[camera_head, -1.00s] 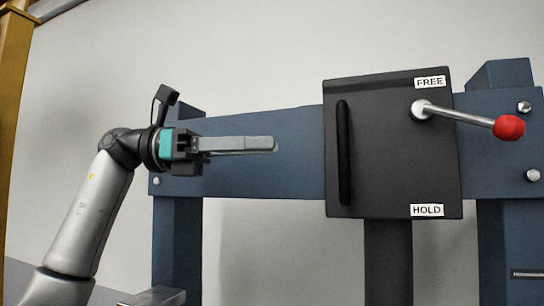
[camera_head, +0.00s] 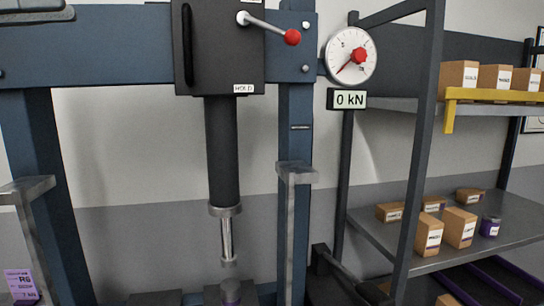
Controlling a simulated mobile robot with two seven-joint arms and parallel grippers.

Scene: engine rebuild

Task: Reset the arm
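Neither of my grippers nor my arms shows in the head view now. A blue press frame (camera_head: 90,52) fills the left half. On it is a dark box (camera_head: 218,50) with a vertical slot and a HOLD label at its lower right. A lever with a red knob (camera_head: 292,37) sticks out to the right from the box, tilted slightly down. A black cylinder (camera_head: 222,150) with a thin metal rod (camera_head: 226,238) hangs below the box.
A round gauge (camera_head: 351,55) and a display reading 0 kN (camera_head: 347,99) are right of the frame. Shelving (camera_head: 480,240) at the right holds several cardboard boxes (camera_head: 460,227). A purple-labelled box (camera_head: 21,286) is at lower left. Grey metal posts (camera_head: 297,172) stand before the frame.

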